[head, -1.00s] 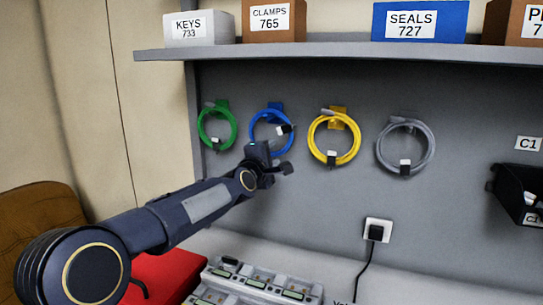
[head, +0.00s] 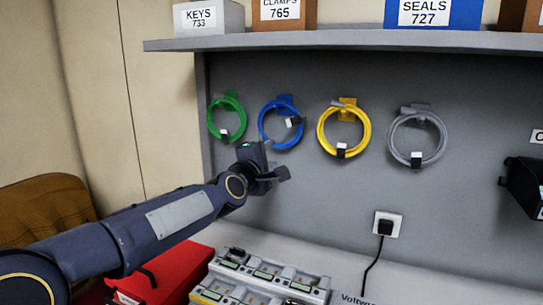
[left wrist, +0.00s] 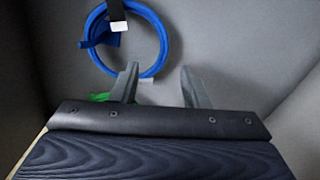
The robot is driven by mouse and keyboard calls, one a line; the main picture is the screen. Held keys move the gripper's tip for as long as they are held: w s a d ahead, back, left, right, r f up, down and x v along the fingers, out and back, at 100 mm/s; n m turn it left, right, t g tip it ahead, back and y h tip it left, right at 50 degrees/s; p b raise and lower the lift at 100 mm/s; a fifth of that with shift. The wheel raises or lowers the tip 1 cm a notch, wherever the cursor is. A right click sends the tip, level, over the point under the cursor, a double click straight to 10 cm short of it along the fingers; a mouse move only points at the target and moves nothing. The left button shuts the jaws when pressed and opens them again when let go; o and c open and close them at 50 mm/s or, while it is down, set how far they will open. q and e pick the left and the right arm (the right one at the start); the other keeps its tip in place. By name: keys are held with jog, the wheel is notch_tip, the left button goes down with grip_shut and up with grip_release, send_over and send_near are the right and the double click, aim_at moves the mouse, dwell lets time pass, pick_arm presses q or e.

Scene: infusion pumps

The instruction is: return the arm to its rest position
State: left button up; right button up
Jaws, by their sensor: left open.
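My left gripper (head: 266,172) is raised in front of the grey back panel, a little below the blue coiled cable (head: 264,128). In the left wrist view its two fingers (left wrist: 158,88) are apart with nothing between them. The blue coil (left wrist: 164,45) hangs beyond the fingertips there, up and to the left. My left arm reaches in from the lower left of the head view. My right gripper is in neither view.
Green (head: 211,118), yellow (head: 321,132) and grey (head: 393,140) coils hang on the panel. A shelf (head: 340,41) with labelled boxes runs above. Below are a grey dock unit (head: 262,283), a red case (head: 180,272) and a plugged socket (head: 387,224). A black bin (head: 524,187) is at right.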

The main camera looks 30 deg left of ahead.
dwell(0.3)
pick_arm(q)
jog(key=s+d+f+m+g+h+p, duration=0.1)
jog(key=s+d+f+m+g, duration=0.2)
jog(key=s, duration=0.9)
jog(key=s+d+f+m+g+h+p, duration=0.1)
jog(key=s+d+f+m+g, duration=0.3)
jog(key=s+f+m, duration=0.5)
jog(key=s+d+f+m+g+h+p, duration=0.2)
jog(key=s+d+f+m+g, duration=0.2)
jog(key=s+f+m, duration=0.3)
jog(key=s+f+g, duration=0.1)
jog(key=s+f, duration=0.3)
jog(key=s, duration=0.3)
jog(key=shift+s+f+g+h, duration=0.3)
jog(key=shift+s+f+h, duration=0.05)
jog(key=shift+s+h, duration=0.05)
